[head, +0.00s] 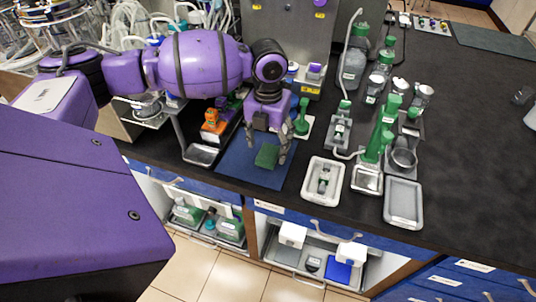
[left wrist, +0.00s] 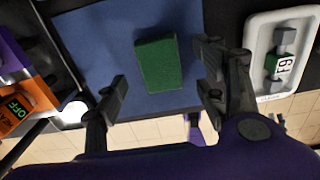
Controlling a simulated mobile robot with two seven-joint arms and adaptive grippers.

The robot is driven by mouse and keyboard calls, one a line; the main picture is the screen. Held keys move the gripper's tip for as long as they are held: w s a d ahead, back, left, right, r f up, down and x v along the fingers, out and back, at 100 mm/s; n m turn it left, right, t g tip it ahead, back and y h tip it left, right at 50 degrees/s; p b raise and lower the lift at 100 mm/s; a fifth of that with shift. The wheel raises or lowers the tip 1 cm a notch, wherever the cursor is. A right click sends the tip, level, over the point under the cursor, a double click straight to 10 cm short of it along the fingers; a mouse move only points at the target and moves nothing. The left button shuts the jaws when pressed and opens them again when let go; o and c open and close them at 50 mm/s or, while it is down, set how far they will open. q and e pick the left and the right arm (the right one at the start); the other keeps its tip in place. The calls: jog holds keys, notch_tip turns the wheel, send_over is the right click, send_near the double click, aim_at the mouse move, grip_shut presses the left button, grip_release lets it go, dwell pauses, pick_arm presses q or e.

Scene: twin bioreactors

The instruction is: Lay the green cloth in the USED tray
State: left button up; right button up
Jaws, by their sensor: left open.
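The green cloth (head: 266,156) lies as a small folded block on the blue mat (head: 240,172). It also shows in the left wrist view (left wrist: 158,64), near the middle of the mat. My left gripper (head: 267,146) is open above the cloth, its fingers apart on either side; in the left wrist view (left wrist: 160,82) nothing is between them in a grip. An empty grey tray (head: 403,222) lies on the dark bench to the right. I cannot read a USED label on any tray. My right gripper is not in view.
Another small tray (head: 366,189) and green-topped stands (head: 378,145) are further right. An orange device (head: 213,127) is left of the mat.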

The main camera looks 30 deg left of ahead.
pick_arm(q)
notch_tip(320, 180, down, 2)
jog(key=shift+f, duration=0.3)
jog(key=shift+c, duration=0.5)
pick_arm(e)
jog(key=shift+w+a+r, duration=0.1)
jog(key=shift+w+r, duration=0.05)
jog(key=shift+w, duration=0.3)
pick_arm(q)
jog(key=c, duration=1)
jog(key=shift+w+r, duration=0.1)
jog(key=shift+r, duration=0.55)
jog(key=s+d+r, duration=0.2)
jog(key=s+r, duration=0.2)
jog(key=s+d+r, duration=0.2)
jog(key=s+r, duration=0.2)
jog(key=s+d+r+p, duration=0.1)
jog(key=s+d+r, duration=0.1)
jog(key=s+r, duration=0.1)
jog(key=shift+s+d+r, duration=0.4)
jog(key=shift+s, duration=0.3)
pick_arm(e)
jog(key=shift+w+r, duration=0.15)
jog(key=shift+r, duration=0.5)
